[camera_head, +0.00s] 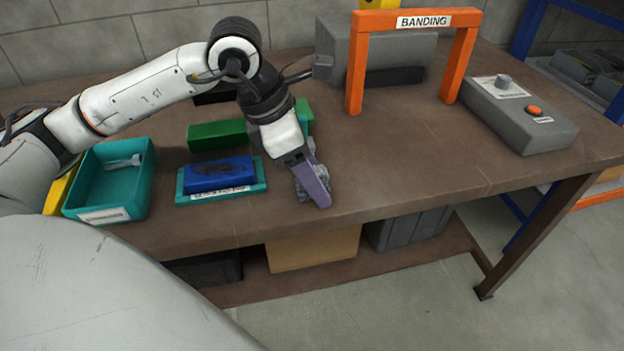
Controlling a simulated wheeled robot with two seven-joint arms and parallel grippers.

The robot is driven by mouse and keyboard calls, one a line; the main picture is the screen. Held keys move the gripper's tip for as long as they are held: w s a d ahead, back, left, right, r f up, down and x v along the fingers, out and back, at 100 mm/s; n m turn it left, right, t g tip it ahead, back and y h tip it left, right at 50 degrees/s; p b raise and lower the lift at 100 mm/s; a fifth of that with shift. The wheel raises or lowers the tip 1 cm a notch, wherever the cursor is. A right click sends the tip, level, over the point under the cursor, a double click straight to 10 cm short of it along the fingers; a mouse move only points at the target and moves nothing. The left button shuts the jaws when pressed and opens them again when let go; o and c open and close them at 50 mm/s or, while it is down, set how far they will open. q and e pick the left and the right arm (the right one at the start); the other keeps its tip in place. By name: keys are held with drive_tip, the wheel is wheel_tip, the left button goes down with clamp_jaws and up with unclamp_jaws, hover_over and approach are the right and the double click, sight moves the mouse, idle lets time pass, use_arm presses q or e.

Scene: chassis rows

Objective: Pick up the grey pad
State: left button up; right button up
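A crumpled grey thing, which looks like the grey pad (299,187), is at the front middle of the brown workbench (400,165). It shows on both sides of a purple finger of my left gripper (314,186), which points down in front of it and hides its middle. The far finger is hidden, so I cannot tell whether the gripper is closed on the pad, or whether the pad touches the bench. My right gripper is not in view.
Left of the gripper are a blue block on a teal tray (262,186), a green block (217,135) and a teal bin (150,185) with a pale part inside. An orange BANDING frame (355,70) and a grey control box (540,135) stand right. The bench's front right is clear.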

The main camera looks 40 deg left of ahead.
use_arm(q)
drive_tip(key=c, duration=1.2)
drive_tip(key=shift+o, duration=0.2)
wheel_tip(320, 180, up, 10)
drive_tip(key=shift+r+p, duration=0.1)
drive_tip(key=shift+p, duration=0.6)
